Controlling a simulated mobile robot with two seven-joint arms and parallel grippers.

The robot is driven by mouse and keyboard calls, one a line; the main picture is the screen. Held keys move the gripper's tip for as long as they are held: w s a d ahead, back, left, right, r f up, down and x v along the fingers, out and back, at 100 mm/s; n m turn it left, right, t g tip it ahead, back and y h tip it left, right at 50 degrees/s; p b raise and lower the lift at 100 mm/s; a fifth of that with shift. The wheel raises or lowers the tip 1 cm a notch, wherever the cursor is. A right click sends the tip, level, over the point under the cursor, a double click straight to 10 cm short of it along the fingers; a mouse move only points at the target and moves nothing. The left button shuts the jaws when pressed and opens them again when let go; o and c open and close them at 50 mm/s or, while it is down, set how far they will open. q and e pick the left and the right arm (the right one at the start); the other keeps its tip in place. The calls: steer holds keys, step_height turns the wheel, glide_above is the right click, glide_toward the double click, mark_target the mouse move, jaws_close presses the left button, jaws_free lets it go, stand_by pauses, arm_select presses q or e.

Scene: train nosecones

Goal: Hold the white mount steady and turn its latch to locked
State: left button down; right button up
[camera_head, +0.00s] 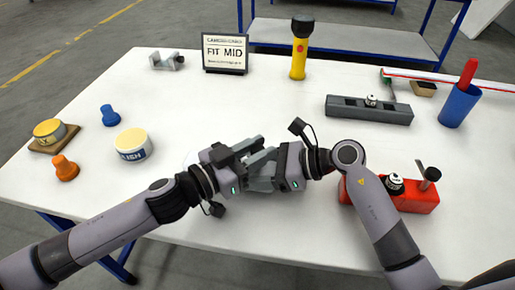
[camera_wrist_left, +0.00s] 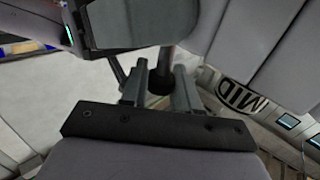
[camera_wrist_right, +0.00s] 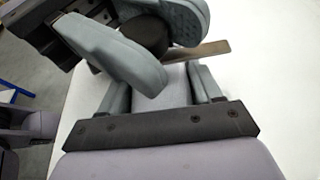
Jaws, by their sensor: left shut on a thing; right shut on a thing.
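My left gripper (camera_head: 245,165) and right gripper (camera_head: 265,170) meet above the front middle of the table and cover most of the white mount. In the right wrist view, a pale grey-white body (camera_wrist_right: 175,80), apparently the mount, sits between the right gripper's fingers (camera_wrist_right: 160,90), which are shut on it. Beyond it are a black round knob (camera_wrist_right: 145,35) and a thin metal lever (camera_wrist_right: 207,50), apparently the latch. The left fingers (camera_wrist_right: 150,50) close around the knob. In the left wrist view, a black cylinder (camera_wrist_left: 160,80) shows between the left fingers (camera_wrist_left: 160,90). The latch's exact angle is unclear.
A red block (camera_head: 405,198) with knobs stands right of my grippers. Behind are a dark grey rail (camera_head: 345,110), a blue cup (camera_head: 458,106), a yellow flashlight (camera_head: 299,62) and a FIT MID sign (camera_head: 225,52).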

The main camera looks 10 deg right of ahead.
arm_select(q)
steer(key=n+t+y, duration=0.1)
steer(key=t, duration=0.1)
steer(key=n+t+y, duration=0.2)
steer(key=shift+s+d+r+n+t, duration=0.1)
steer(key=shift+d+r+n+t, duration=0.1)
steer(key=shift+r+n+t, duration=0.15)
steer(key=shift+a+r+n+t+y, duration=0.1)
steer(key=shift+n+t+y, duration=0.7)
steer(key=shift+y, duration=0.5)
steer(key=shift+a, duration=0.1)
steer(key=c, duration=0.9)
jaws_free()
steer(key=shift+f, duration=0.2)
